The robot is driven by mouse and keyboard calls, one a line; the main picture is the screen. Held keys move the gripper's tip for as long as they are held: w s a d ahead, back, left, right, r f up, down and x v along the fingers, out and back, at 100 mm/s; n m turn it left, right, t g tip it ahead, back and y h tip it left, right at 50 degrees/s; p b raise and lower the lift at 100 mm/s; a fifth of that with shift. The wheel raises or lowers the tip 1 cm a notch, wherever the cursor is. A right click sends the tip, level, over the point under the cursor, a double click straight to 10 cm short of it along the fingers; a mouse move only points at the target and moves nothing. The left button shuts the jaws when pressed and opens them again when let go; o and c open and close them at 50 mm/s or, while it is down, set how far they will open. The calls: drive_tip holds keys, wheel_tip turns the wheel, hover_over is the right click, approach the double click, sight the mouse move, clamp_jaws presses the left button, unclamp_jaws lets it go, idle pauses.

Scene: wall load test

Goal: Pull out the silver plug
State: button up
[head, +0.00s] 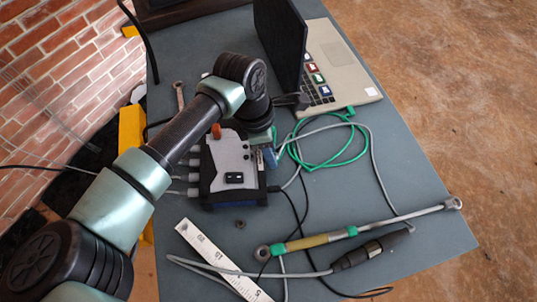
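A grey and black connector box (232,165) sits on the table near its middle, with an orange knob on top. A small silver plug (258,160) appears at the box's right side, beside a blue connector (270,157); it is small and partly hidden. My gripper (263,146) points down from the end of my arm just above this side of the box. Its fingertips are too small and covered to tell whether they touch the plug or are open or shut. Several grey plugs (193,178) with cables enter the box's left side.
An open laptop (335,62) stands at the back right, close to my wrist. Green and grey cables (335,160) loop across the table. A long rod (320,240), a black cable connector (370,250) and a white ruler (222,265) lie in front. A brick wall (60,60) is at left.

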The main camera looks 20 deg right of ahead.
clamp_jaws()
drive_tip(key=shift+s+d, duration=0.2)
drive_tip(key=shift+d, duration=0.35)
idle(0.6)
drive_tip(key=shift+s+d, duration=0.25)
drive_tip(key=shift+d, duration=0.7)
drive_tip(key=shift+r, duration=0.1)
drive_tip(key=shift+r+p, duration=1.55)
drive_tip(key=shift+r, duration=0.65)
drive_tip(key=shift+a, duration=0.1)
